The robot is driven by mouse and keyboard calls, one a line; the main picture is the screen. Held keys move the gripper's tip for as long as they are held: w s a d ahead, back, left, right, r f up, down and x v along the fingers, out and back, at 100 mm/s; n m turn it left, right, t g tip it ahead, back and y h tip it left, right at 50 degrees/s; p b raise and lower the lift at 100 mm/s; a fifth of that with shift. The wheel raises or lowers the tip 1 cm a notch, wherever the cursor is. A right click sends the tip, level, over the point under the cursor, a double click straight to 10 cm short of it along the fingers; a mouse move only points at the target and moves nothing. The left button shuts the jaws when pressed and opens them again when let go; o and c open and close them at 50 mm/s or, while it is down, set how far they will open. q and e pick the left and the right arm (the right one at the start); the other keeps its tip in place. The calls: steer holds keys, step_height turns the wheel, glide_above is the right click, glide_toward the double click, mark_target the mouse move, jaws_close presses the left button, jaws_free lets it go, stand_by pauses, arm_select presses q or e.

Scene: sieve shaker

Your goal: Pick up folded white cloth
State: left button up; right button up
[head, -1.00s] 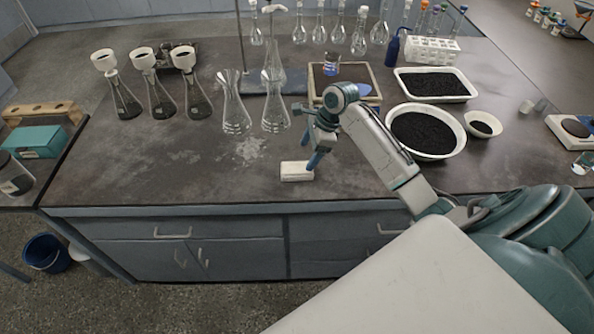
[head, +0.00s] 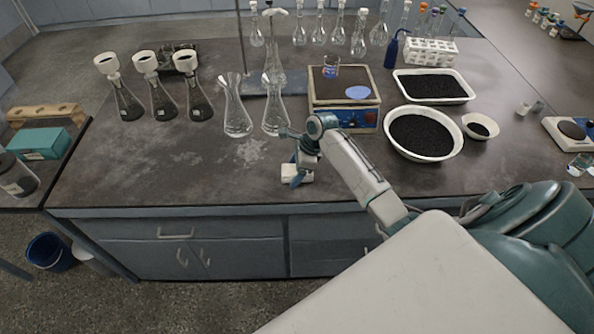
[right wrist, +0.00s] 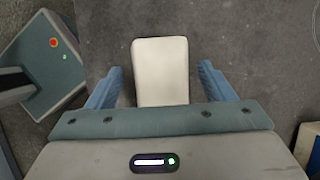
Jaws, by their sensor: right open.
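The folded white cloth (head: 291,172) lies on the dark bench top near its front edge, partly hidden by my right gripper in the head view. In the right wrist view the cloth (right wrist: 161,72) is a pale rounded block. My right gripper (head: 297,178) is at the cloth, pointing down. In the right wrist view its two blue fingers (right wrist: 161,88) are open, one on each side of the cloth, with a gap on both sides. My left gripper is not in the frames.
A balance (head: 345,118) stands behind the gripper, with two empty glass flasks (head: 238,122) to its left. A white bowl of black grains (head: 422,135) is to the right. Funnel-topped flasks (head: 160,100) stand at the left. The bench front left of the cloth is clear.

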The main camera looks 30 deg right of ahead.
steer(key=shift+f+p, duration=0.2)
steer(key=shift+p, duration=0.15)
steer(key=shift+c, duration=0.4)
steer(key=c, duration=1)
